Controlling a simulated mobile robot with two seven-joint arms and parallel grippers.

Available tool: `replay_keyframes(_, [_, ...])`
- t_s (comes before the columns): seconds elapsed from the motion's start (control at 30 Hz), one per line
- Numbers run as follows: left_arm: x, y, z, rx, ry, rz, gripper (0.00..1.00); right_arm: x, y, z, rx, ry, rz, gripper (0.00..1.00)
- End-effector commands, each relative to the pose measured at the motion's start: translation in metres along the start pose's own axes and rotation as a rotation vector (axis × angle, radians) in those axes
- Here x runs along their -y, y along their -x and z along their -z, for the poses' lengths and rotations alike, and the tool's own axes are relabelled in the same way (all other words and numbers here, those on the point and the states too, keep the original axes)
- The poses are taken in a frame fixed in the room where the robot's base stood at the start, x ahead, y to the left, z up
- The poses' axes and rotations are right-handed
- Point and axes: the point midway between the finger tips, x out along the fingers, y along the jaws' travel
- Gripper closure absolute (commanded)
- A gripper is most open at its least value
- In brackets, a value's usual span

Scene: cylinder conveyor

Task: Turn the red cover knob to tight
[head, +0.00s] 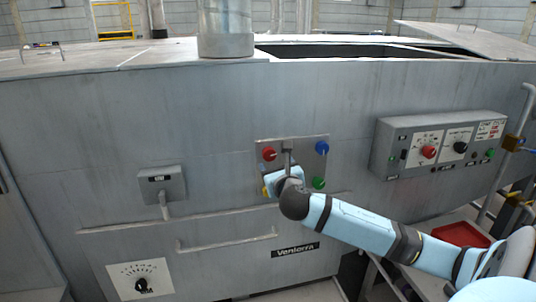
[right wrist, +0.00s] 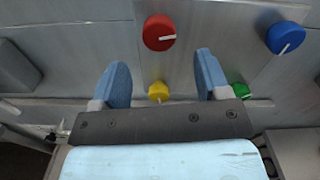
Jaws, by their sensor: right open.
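The red knob (head: 268,153) is at the upper left of a small metal panel (head: 312,143) on the front of the big grey machine. In the right wrist view the red knob (right wrist: 159,33) has a white pointer line pointing to the right. My right gripper (right wrist: 161,66) is open and empty, its two blue fingers apart just below the red knob and not touching it. In the head view my right gripper (head: 283,176) is in front of the lower part of the panel and partly hidden by my wrist. My left gripper is not in view.
A blue knob (head: 322,148), a green knob (head: 318,183) and a yellow knob (right wrist: 158,91) share the panel. A control box (head: 385,152) with another red knob (head: 428,152) is to the right. A grey lever box (head: 162,186) and handrail (head: 226,242) are left.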

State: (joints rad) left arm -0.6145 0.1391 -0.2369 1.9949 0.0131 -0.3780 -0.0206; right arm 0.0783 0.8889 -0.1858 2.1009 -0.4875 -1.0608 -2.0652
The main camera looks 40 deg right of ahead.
Motion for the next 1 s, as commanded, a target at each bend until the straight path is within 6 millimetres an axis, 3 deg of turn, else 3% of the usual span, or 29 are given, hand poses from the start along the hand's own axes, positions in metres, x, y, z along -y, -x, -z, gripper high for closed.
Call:
replay_keyframes(0.1, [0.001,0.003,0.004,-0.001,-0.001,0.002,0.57,0.001,-0.026,-0.002,0.0,-0.002,0.002,0.31])
replay_keyframes(0.3, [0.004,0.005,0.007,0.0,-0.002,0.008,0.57,0.0,-0.055,-0.001,-0.001,-0.001,0.001,0.31])
replay_keyframes(0.5, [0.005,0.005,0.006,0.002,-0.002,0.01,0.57,-0.001,-0.067,0.0,0.0,-0.001,-0.002,0.31])
replay_keyframes(0.77, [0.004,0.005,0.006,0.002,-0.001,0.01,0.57,-0.001,-0.067,0.001,0.0,-0.001,-0.002,0.31])
replay_keyframes(0.9, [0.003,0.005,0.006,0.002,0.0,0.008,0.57,0.0,-0.067,0.001,0.0,-0.001,-0.002,0.63])
replay_keyframes(1.0, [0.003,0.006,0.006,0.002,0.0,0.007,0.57,0.0,-0.067,0.001,0.0,-0.001,-0.002,0.8])
